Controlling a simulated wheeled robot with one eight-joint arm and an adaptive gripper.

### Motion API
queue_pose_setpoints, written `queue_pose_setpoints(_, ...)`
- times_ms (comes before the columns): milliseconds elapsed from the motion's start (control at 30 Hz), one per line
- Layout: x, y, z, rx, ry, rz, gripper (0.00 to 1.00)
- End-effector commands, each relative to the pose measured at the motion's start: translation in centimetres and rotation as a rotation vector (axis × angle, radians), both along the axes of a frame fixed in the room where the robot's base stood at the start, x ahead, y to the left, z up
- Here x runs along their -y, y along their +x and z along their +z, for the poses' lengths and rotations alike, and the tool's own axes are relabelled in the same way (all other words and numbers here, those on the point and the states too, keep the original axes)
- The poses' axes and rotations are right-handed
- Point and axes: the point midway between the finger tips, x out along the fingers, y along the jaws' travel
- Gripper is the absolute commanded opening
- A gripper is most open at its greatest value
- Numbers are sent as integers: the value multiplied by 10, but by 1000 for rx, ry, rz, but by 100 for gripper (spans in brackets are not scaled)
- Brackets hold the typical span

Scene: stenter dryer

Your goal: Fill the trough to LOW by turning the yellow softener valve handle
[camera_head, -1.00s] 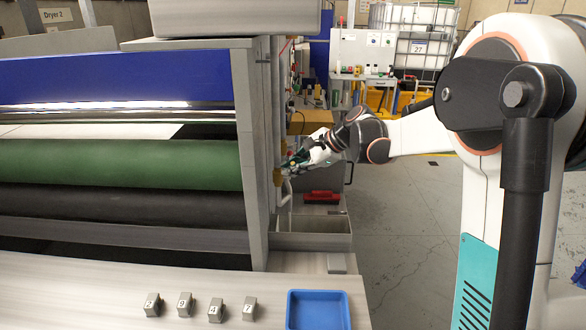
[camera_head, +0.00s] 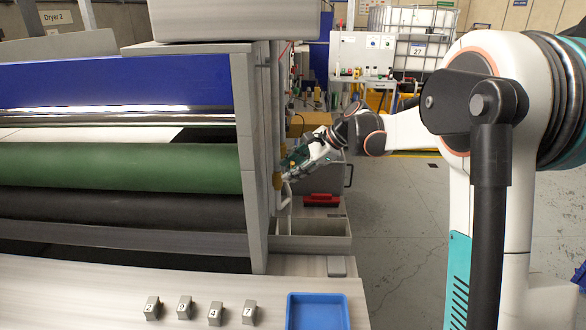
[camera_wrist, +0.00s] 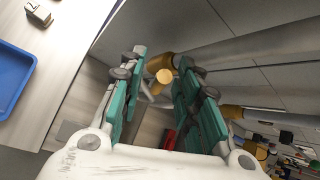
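The yellow-brass softener valve handle (camera_wrist: 165,75) shows in the wrist view between the two teal finger pads of my gripper (camera_wrist: 161,62). The fingers stand apart on either side of it; I cannot tell whether either touches it. In the head view my gripper (camera_head: 290,164) is at the pipe on the machine's right end, beside a yellow-brass fitting (camera_head: 277,180). The handle itself is largely hidden there by my gripper. The grey trough (camera_head: 342,242) sits below my gripper. Its liquid level and any LOW mark cannot be made out.
A red brush-like object (camera_head: 321,200) lies behind the trough. A blue tray (camera_head: 318,296) and several numbered blocks (camera_head: 183,308) are on the front table. Green and black rollers (camera_head: 120,166) fill the left. The floor right of the trough is clear.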

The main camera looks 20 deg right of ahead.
Motion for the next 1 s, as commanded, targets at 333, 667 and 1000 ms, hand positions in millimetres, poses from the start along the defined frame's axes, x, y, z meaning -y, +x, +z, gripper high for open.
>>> queue_pose_setpoints(333, 3, -2, 3, 1, 0, -1, 32)
queue_pose_setpoints(667, 37, -25, 42, 0, 0, -3, 32)
queue_pose_setpoints(1000, 68, -45, 78, 1, 0, -1, 32)
